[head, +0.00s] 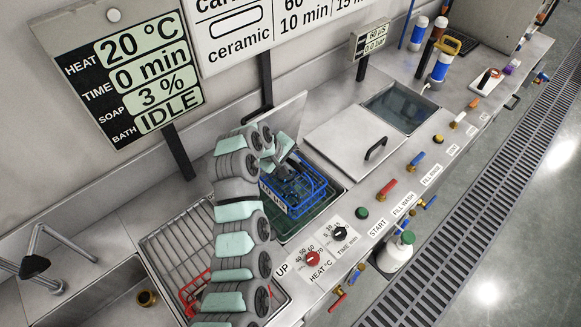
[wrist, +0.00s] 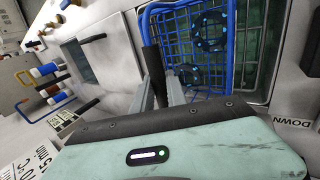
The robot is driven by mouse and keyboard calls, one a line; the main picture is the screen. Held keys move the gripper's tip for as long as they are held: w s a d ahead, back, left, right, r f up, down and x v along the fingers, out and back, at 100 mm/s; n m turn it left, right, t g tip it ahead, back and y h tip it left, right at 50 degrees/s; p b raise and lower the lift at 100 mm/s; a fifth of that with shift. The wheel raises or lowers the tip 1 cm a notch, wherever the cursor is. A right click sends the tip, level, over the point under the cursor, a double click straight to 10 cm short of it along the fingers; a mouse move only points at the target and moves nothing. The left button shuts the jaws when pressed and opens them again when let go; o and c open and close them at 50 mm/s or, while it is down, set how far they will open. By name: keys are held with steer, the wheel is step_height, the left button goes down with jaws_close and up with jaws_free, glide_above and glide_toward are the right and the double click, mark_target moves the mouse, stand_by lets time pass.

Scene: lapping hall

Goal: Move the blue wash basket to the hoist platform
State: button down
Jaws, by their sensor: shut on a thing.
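The blue wash basket (head: 318,199) is a wire basket with a pale label on its near side, over or in the open bath (head: 322,222); its exact height there is hard to tell. In the wrist view the basket (wrist: 232,60) fills the upper right and holds dark round parts. My gripper (head: 283,160) reaches down to the basket's far left side.
A wire rack (head: 165,240) lies left of the bath, with a red basket (head: 188,292) partly behind my arm. A lidded tank (head: 335,130) with a black handle and an open water tank (head: 400,107) stand to the right. Knobs and valves line the front edge.

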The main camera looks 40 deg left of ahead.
steer(key=f, duration=0.3)
steer(key=shift+w+a+f, duration=0.1)
steer(key=shift+a, duration=0.15)
steer(key=c, duration=1.3)
jaws_free()
steer(key=shift+f, duration=0.1)
steer(key=shift+c, duration=0.2)
steer(key=v, duration=1.2)
